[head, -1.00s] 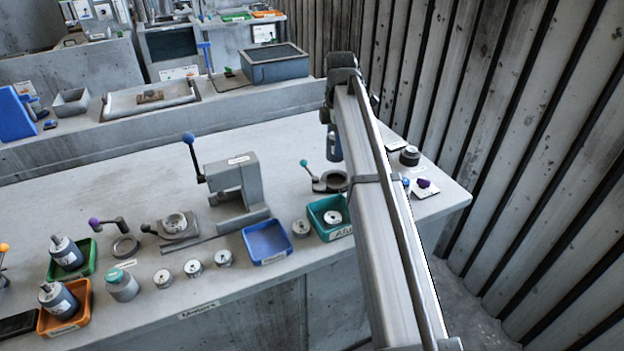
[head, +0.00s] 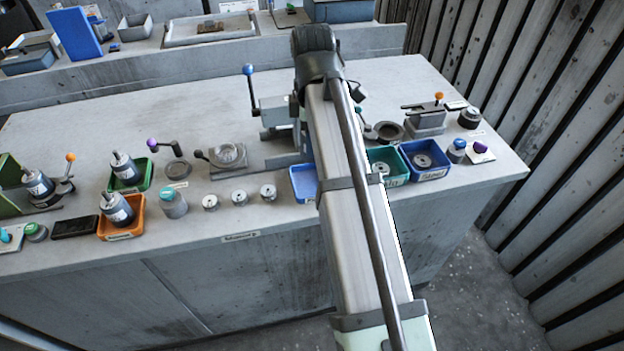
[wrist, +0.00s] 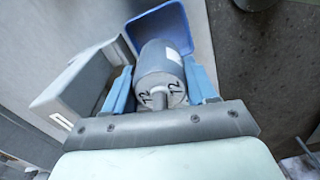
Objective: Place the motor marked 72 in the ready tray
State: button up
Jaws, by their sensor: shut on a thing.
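My gripper (wrist: 160,82) is shut on a grey cylindrical motor (wrist: 162,60), with a blue finger on each side of it. The number 72 shows twice on its end face, beside a short shaft. Behind the motor in the wrist view is a blue tray (wrist: 160,20), partly hidden by it. In the head view a blue tray (head: 303,184) stands at the bench front, partly covered by my arm. The head view mostly hides my gripper behind the arm, near the grey press. I cannot read which tray is marked ready.
The grey press (head: 272,115) with a blue-knobbed lever is close to my gripper. A teal tray (head: 400,180) and a dark blue tray (head: 436,174) stand right of my arm. Other motors sit in a green tray (head: 147,181) and an orange tray (head: 122,236). Small round parts line the front.

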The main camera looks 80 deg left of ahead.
jog(key=shift+s+f, duration=0.1)
jog(key=shift+f, duration=4.85)
jog(key=shift+f, duration=0.15)
jog(key=o, duration=1.4)
jog(key=shift+o, duration=0.2)
notch_tip(320, 180, up, 12)
jog(key=shift+r, duration=0.2)
